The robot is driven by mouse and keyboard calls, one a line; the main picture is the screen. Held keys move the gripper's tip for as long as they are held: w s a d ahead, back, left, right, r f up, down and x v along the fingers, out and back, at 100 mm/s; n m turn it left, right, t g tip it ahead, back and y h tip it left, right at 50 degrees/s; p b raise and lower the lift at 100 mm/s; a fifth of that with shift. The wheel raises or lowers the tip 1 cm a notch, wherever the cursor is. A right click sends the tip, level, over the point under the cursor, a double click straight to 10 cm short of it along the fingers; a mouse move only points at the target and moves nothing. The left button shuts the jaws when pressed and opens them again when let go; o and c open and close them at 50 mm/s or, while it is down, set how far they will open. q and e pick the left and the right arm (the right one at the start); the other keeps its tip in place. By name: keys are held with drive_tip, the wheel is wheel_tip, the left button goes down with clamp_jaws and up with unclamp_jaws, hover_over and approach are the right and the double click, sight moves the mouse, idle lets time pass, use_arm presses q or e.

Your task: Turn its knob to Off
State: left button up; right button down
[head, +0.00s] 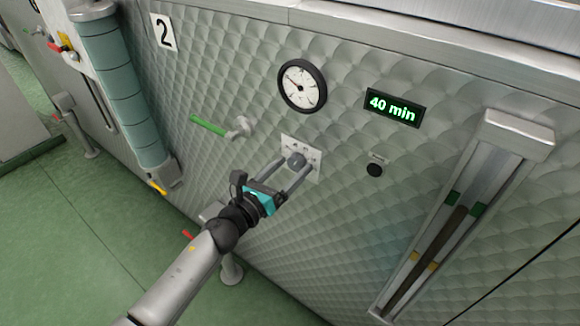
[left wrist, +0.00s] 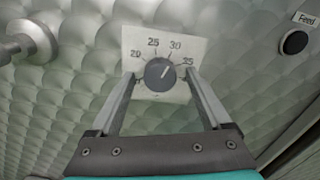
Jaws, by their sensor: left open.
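The knob (head: 297,160) is a small grey dial on a white scale plate (head: 314,156) on the quilted metal wall of tank 2. In the left wrist view the knob (left wrist: 160,74) is dark and round, with a light pointer line aimed up and right, roughly between 30 and 35. The plate (left wrist: 131,37) shows 20, 25, 30 and 35; no Off mark is readable. My left gripper (head: 289,170) is open, its fingertips on either side of the knob with gaps on both sides. In the left wrist view the gripper (left wrist: 160,76) looks centred on the knob. My right gripper is not in view.
A round gauge (head: 302,86), a lit "40 min" display (head: 393,107) and a black button (head: 375,170) labelled Feed surround the plate. A green-handled valve (head: 211,126) sticks out at left. A sight-glass column (head: 446,220) stands at right. Green floor (head: 110,240) lies below.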

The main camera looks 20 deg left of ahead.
use_arm(q)
drive_tip(key=shift+w+d, duration=0.1)
drive_tip(key=shift+w, duration=0.1)
clamp_jaws()
idle(0.6)
